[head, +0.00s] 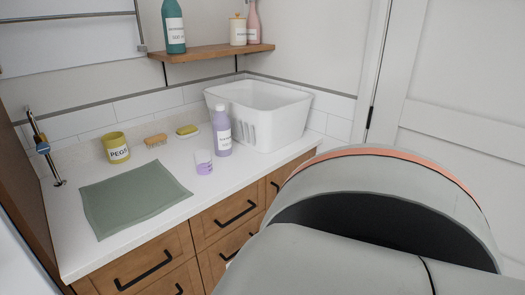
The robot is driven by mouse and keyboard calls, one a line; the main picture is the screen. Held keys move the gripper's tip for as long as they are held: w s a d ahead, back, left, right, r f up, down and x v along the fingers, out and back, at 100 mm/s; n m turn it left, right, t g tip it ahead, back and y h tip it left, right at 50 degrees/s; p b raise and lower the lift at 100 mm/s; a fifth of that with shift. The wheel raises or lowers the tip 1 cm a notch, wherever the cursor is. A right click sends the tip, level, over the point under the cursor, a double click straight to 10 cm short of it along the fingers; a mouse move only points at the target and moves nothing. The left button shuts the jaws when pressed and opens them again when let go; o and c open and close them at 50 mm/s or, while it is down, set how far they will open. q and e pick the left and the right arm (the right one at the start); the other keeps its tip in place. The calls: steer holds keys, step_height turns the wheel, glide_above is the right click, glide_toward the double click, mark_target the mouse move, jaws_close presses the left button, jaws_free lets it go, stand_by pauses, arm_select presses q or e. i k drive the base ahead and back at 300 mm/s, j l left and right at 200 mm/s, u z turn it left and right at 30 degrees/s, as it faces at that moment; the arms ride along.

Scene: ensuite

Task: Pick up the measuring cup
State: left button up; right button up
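The measuring cup looks to be the small clear cup with a purple lower part (203,161). It stands upright on the white counter (170,227), just left of a purple bottle (221,135), with a narrow gap at most between them. Neither of my grippers shows in the head view, so I cannot see whether they are open or shut.
A green cloth (134,199) lies left of the cup. Behind stand a yellow PEGS pot (116,148), a brush (155,140) and a soap dish (187,131). A white basket (261,112) stands at back right. A wooden shelf (210,52) hangs above.

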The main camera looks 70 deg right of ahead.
mark_target(204, 163)
steer(key=z, duration=1.65)
steer(key=i+l, duration=0.1)
steer(key=l, duration=0.95)
steer(key=i+l, duration=0.15)
steer(key=l, duration=0.35)
steer(key=z, duration=0.05)
